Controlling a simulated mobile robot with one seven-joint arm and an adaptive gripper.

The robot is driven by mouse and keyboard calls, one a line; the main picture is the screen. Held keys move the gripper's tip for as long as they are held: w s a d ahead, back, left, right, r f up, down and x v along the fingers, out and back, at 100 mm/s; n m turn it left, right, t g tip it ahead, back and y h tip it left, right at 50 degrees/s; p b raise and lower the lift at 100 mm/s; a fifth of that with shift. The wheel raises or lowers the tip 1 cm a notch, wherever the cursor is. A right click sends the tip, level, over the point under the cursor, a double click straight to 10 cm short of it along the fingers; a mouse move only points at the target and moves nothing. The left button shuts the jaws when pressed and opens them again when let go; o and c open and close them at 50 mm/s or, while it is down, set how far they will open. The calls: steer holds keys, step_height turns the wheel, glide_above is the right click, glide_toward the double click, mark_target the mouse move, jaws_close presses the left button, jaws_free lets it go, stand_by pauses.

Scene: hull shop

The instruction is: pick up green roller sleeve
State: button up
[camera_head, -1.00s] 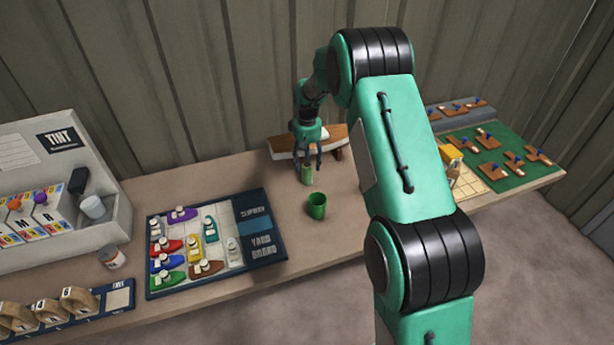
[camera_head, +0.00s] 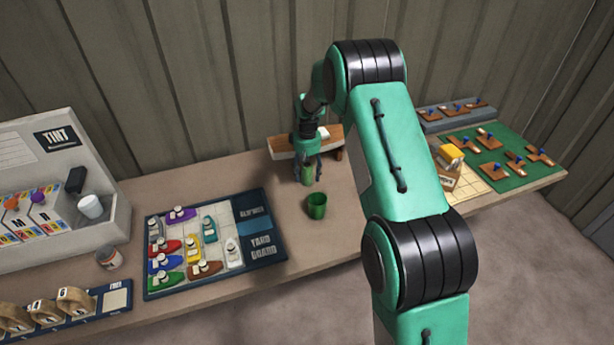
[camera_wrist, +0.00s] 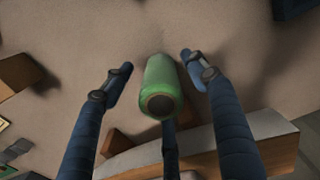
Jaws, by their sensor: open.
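The green roller sleeve (camera_head: 307,175) stands on the bench below my gripper (camera_head: 308,172) in the head view. In the wrist view the sleeve (camera_wrist: 161,85) is a green cylinder with a dark brown hole in its near end. My gripper (camera_wrist: 155,88) is open, with blue fingers on the left and right of the sleeve. Gaps show between the sleeve and the side fingers. A third finger lies below it in the picture, and I cannot tell if it touches.
A green cup (camera_head: 317,206) stands close in front of the sleeve. A wood and white block on supports (camera_head: 282,148) is just behind. The slipway board (camera_head: 270,245) with boat pieces lies left. Bare bench lies around the cup.

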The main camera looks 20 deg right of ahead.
mark_target(307, 165)
steer(key=shift+f+b, duration=0.3)
steer(key=shift+f, duration=1.15)
steer(key=c, duration=1.2)
steer(key=shift+r+p, duration=1.2)
steer(key=shift+r, duration=3.8)
